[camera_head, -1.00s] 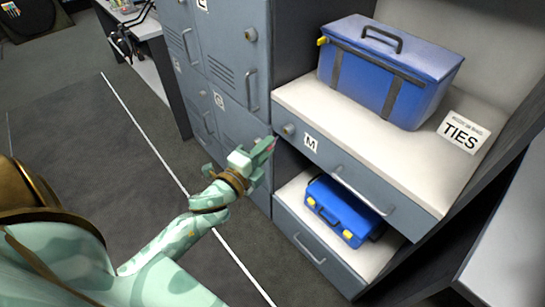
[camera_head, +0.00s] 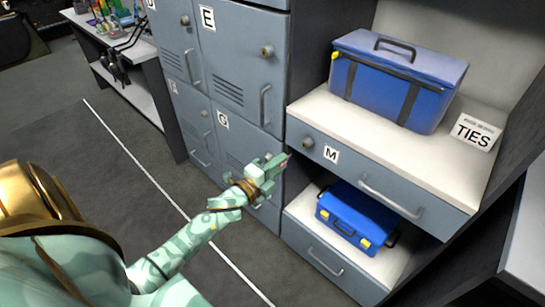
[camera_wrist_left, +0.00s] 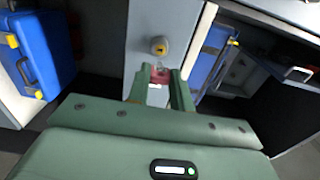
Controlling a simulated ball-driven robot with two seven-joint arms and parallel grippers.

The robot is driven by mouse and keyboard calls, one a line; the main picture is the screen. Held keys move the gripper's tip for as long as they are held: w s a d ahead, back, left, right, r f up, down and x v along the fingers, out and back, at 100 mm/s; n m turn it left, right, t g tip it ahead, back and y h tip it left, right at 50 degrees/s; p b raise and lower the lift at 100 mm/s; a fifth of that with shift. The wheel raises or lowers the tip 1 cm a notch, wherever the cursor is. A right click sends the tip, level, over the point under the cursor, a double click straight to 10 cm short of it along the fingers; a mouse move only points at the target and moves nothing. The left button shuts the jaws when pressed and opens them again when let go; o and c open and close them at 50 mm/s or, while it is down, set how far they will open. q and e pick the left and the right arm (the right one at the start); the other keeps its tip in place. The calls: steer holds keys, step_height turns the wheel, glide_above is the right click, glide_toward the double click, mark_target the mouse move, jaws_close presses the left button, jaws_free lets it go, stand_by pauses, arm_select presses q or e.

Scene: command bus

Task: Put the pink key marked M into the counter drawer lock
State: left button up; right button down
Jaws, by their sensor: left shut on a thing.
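My left gripper (camera_head: 270,170) is shut on the pink key (camera_head: 284,164), of which only a small part shows. In the left wrist view the key (camera_wrist_left: 160,75) sits between the fingertips, pointing towards a round brass-centred lock (camera_wrist_left: 158,46). The key is apart from the lock. The counter drawer (camera_head: 385,188), marked M, is closed; its lock (camera_head: 307,142) is at the left end of its front, up and right of my left gripper. The mark on the key cannot be read. My right gripper is not in view.
Grey lockers (camera_head: 235,70) marked E and G stand left of the counter. A blue case (camera_head: 400,85) and a TIES sign (camera_head: 474,132) are on the counter top. A smaller blue case (camera_head: 355,215) sits on the shelf below. The floor at left is clear.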

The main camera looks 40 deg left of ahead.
mark_target(291, 155)
arm_select(q)
steer(key=w, duration=0.2)
steer(key=shift+w+d, duration=0.15)
steer(key=shift+w, duration=0.15)
steer(key=shift+w+b, duration=0.35)
steer(key=shift+w, duration=0.45)
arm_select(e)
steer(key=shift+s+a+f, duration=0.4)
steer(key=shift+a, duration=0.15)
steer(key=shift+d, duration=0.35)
arm_select(q)
steer(key=shift+w+d, duration=0.1)
steer(key=shift+w, duration=0.15)
steer(key=shift+w, duration=0.2)
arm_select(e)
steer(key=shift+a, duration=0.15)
arm_select(q)
steer(key=shift+w, duration=0.45)
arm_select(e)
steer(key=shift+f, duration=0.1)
arm_select(q)
steer(key=shift+w, duration=0.6)
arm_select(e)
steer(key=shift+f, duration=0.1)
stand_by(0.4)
